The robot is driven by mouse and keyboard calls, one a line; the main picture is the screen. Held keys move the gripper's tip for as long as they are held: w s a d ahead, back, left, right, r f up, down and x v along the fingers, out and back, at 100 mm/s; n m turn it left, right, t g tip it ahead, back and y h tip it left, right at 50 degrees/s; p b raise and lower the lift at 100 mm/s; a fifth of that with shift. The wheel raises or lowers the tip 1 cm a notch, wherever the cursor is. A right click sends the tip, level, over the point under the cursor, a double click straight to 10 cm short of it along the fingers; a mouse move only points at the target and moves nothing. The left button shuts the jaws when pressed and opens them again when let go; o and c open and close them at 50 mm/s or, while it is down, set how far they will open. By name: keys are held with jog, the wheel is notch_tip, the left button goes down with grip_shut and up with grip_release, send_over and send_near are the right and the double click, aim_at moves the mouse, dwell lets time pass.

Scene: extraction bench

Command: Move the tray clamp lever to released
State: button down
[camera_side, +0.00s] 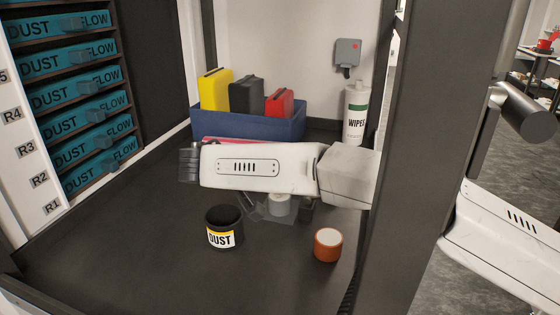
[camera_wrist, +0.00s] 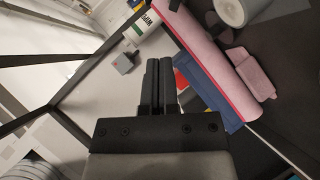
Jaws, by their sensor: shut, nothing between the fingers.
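I cannot clearly pick out the tray clamp lever in either view. A long pink piece with a pink block (camera_wrist: 253,74) lies to the right of the fingers.
A black DUST cup (camera_side: 224,229) and an orange-brown pot (camera_side: 328,246) stand on the dark bench. The blue bin (camera_side: 255,124) holds yellow, black and red cases. A WIPES bottle (camera_side: 355,114) stands at the back. A teal drawer rack (camera_side: 85,95) fills the left. The front left is clear.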

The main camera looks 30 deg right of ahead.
jog(key=w+d+f+t+y, duration=0.2)
jog(key=w+d+t+y, duration=0.1)
jog(key=w+d+y, duration=0.3)
jog(key=w+d+f+t+y, duration=0.2)
jog(key=w+d+t+y, duration=0.2)
jog(key=w+d, duration=0.4)
jog(key=shift+d+n+y, duration=0.3)
jog(key=shift+d+y, duration=0.6)
jog(key=shift+d, duration=0.5)
jog(key=shift+w, duration=0.15)
dwell(0.4)
jog(key=s+d+n+g, duration=0.1)
jog(key=s+d+n, duration=0.2)
jog(key=s+d, duration=0.3)
jog(key=s+f+g, duration=0.2)
jog(key=s, duration=1)
jog(key=s+a+f+m+g, duration=0.1)
jog(key=s+f+g, duration=0.1)
jog(key=s, duration=1)
jog(key=s+a+f+g+y, duration=0.1)
jog(key=s+f+g, duration=0.1)
jog(key=s, duration=1)
jog(key=shift+s+f+g, duration=0.35)
jog(key=shift+f+g, duration=0.05)
jog(key=shift+f, duration=0.4)
